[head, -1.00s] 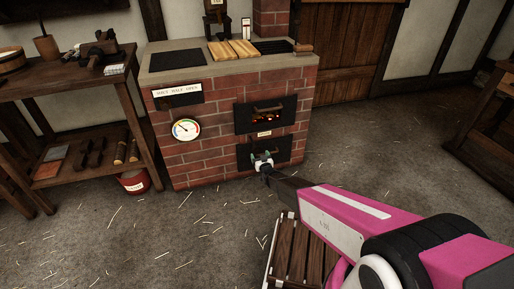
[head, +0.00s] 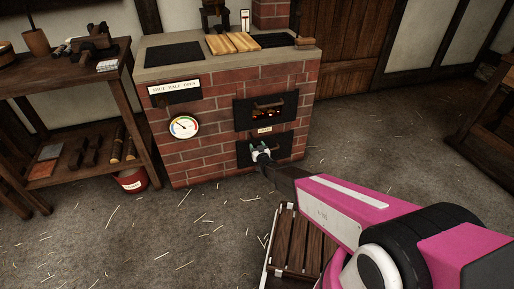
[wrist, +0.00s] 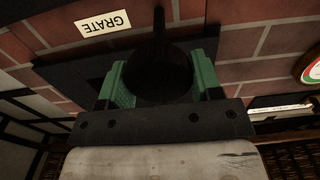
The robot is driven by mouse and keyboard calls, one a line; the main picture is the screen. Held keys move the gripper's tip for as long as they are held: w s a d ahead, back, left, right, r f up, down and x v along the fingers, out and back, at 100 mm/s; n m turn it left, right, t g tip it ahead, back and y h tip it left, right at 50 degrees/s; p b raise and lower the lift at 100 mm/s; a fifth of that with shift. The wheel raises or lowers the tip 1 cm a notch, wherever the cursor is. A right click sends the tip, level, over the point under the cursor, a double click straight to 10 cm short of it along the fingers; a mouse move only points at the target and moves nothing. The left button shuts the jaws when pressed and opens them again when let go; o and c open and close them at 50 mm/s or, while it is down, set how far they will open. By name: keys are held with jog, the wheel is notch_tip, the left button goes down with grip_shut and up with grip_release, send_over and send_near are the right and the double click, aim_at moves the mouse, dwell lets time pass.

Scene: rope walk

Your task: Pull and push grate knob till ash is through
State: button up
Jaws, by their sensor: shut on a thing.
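The brick stove (head: 222,122) has an upper black fire door (head: 245,120) with glowing embers behind it. Below that is a lower black plate (head: 278,146) with a small label above it. My gripper (head: 261,154) is at this lower plate. In the wrist view the dark round grate knob (wrist: 158,72) sits between the green fingers of my gripper (wrist: 160,88), which are shut on it. A tag reading GRATE (wrist: 104,24) shows upside down on the bricks beside the plate. The ash is not visible.
A round gauge (head: 184,127) is on the stove front. A red bucket (head: 131,180) stands by the wooden workbench (head: 62,88) at left. A slatted wooden piece (head: 295,245) is on the floor under my arm. Straw litters the otherwise open floor.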

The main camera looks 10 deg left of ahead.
aim_at(253, 138)
jog(key=x, duration=0.7)
jog(key=o, duration=1.2)
jog(key=shift+d, duration=0.1)
jog(key=v, duration=1)
jog(key=shift+s+d, duration=0.1)
jog(key=shift+s, duration=0.3)
jog(key=shift+w, duration=0.1)
